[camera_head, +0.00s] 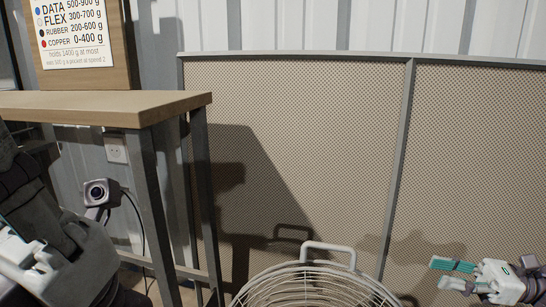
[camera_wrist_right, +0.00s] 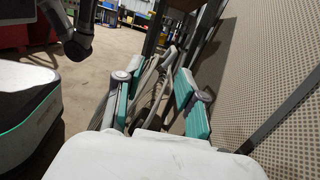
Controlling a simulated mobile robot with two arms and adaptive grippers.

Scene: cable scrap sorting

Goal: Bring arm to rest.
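My right gripper (camera_head: 446,274) is at the lower right of the head view, with its two teal-padded fingers pointing left and apart. In the right wrist view its fingers (camera_wrist_right: 157,100) are also spread, and no object is held between them. My left arm (camera_head: 60,240) fills the lower left corner of the head view, dark with a white and teal part at its end. The fingertips of my left gripper do not show, so its state is hidden.
A wooden-topped table (camera_head: 105,105) with grey legs stands at the left, below a weight sign (camera_head: 75,30). A mesh partition (camera_head: 300,150) stands behind.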

